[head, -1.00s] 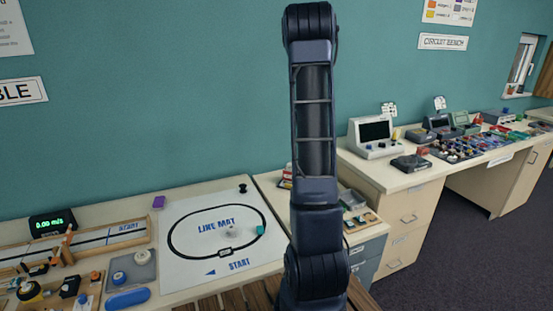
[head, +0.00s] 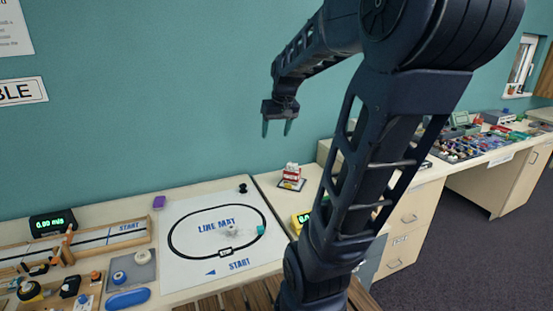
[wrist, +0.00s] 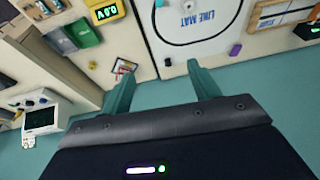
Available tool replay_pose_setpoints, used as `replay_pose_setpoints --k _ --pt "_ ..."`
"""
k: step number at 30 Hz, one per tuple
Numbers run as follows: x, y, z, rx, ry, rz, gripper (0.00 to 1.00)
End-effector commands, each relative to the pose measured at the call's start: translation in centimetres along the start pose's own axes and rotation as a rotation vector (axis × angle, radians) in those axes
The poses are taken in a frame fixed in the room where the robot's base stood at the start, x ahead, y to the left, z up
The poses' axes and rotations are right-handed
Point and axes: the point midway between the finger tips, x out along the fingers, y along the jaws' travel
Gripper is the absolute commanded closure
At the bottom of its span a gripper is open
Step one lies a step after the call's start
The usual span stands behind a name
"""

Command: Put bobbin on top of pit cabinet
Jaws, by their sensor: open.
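A small black bobbin (head: 242,188) stands at the back right corner of the line mat. A small dark shape in the wrist view, between the fingertips, looks like the bobbin (wrist: 167,62). The pit cabinet appears to be the pale-topped unit (head: 268,185) right of the mat table; my arm hides much of its top and front. My gripper (head: 277,128) is open and empty. It is in the air above the back of the cabinet top, pointing down, higher than the bobbin and to its right in the head view. Its fingers also show in the wrist view (wrist: 161,72).
A red-and-white item (head: 291,178) on a dark base stands on the cabinet top, with a yellow meter (head: 302,219) in front. A purple block (head: 159,202) lies left of the mat (head: 187,263). A teal wall (head: 130,110) stands behind. Floor shows at right.

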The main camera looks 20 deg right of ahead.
Motion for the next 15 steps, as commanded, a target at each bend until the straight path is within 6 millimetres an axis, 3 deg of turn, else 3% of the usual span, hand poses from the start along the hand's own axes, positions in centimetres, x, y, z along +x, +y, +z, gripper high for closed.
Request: replay_pose_setpoints --k 9,15 --pt "-1.7 -4.1 8.8 -0.021 0.058 0.027 0.39" --pt "-1.6 -5.3 12.9 -0.025 0.086 0.044 0.39"
